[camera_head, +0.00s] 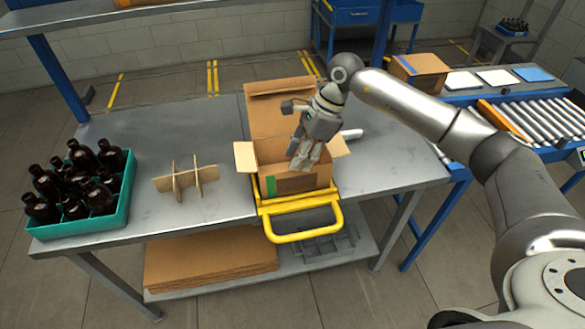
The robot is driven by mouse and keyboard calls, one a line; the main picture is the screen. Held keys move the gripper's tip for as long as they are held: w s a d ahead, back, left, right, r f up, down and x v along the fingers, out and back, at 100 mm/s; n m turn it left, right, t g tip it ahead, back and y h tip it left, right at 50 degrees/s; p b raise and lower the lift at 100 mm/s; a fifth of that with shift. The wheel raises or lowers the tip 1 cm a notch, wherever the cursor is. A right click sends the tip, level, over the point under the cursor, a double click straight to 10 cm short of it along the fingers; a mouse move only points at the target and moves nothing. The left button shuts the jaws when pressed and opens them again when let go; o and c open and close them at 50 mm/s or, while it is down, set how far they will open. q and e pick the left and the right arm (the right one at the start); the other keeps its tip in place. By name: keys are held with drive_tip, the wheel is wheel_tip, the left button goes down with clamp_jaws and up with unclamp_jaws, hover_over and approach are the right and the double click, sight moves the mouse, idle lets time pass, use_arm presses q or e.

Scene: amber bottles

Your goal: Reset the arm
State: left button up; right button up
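My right arm comes in from the right and reaches across the grey metal table (218,120). Its gripper (303,161) points down at the open cardboard box (297,185), with the fingertips at or just inside the box's mouth. The fingers look close together, but at this size I cannot tell whether they are open or shut, and I see nothing clearly held. The arm and gripper hide part of the box's inside. My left gripper is not in view.
A yellow frame with a handle (305,237) sits at the box's front. A teal crate (105,220) of amber bottles (82,157) stands at the left, with a cardboard divider (178,181) between it and the box. A roller conveyor (545,118) and another box (421,65) are at the right.

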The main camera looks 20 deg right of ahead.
drive_tip(key=shift+d+r, duration=0.25)
drive_tip(key=shift+r, duration=0.4)
